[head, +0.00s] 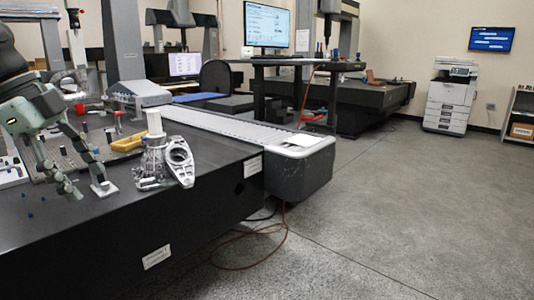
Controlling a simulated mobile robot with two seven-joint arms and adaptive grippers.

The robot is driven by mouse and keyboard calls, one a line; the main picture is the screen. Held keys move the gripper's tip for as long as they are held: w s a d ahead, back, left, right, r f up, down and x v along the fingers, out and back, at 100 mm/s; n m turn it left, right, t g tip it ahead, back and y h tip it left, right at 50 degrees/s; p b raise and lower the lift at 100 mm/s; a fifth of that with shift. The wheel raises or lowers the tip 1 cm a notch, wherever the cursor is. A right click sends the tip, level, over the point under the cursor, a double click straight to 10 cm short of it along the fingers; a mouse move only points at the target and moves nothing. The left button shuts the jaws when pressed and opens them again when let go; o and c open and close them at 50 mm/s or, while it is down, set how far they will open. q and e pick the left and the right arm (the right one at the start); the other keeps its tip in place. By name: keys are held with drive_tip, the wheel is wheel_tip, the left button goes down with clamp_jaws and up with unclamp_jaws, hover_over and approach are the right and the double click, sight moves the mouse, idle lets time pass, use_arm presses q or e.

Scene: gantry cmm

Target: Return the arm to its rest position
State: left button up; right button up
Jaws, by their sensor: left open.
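My left arm comes in at the left edge of the head view. Its gripper (86,190) hangs over the dark granite table (190,225), fingers pointing down and spread apart. Nothing shows between the fingers. The gripper is left of a silver metal casting (152,165) and apart from it. My right gripper is not in the view.
A second metal part (180,163) leans by the casting. A yellow tray (128,142) and small pins lie behind. A grey rail with a boxy end (300,170) runs along the table. A monitor (267,25) and printer (451,95) stand farther back. The floor at right is clear.

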use_arm(q)
drive_tip(key=w+a+f+n+t+h+p, duration=0.25)
drive_tip(key=w+a+f+n+t, duration=0.35)
drive_tip(key=a+f+t, duration=0.4)
drive_tip(key=s+a+f+n+t+y, duration=0.15)
drive_tip(key=s+f+n+y, duration=0.25)
drive_tip(key=f, duration=0.6)
drive_tip(key=s+a+f+n+y, duration=0.3)
drive_tip(key=f+n+y, duration=0.15)
drive_tip(key=f, duration=0.45)
drive_tip(key=s+d+f+n+g+y, duration=0.1)
drive_tip(key=s+d+f+g, duration=0.2)
drive_tip(key=s+f, duration=0.35)
drive_tip(key=s+d+f+n+g, duration=0.1)
drive_tip(key=s+d+f+g, duration=0.3)
drive_tip(key=f, duration=0.3)
drive_tip(key=s+d+f+g+h, duration=0.1)
drive_tip(key=s+d+f, duration=0.2)
drive_tip(key=s+d, duration=0.2)
drive_tip(key=s+d+f+g+h+p, duration=0.1)
drive_tip(key=s+d+f+g, duration=0.1)
drive_tip(key=s+d, duration=0.4)
drive_tip(key=shift+d+f, duration=0.8)
drive_tip(key=shift+d, duration=0.35)
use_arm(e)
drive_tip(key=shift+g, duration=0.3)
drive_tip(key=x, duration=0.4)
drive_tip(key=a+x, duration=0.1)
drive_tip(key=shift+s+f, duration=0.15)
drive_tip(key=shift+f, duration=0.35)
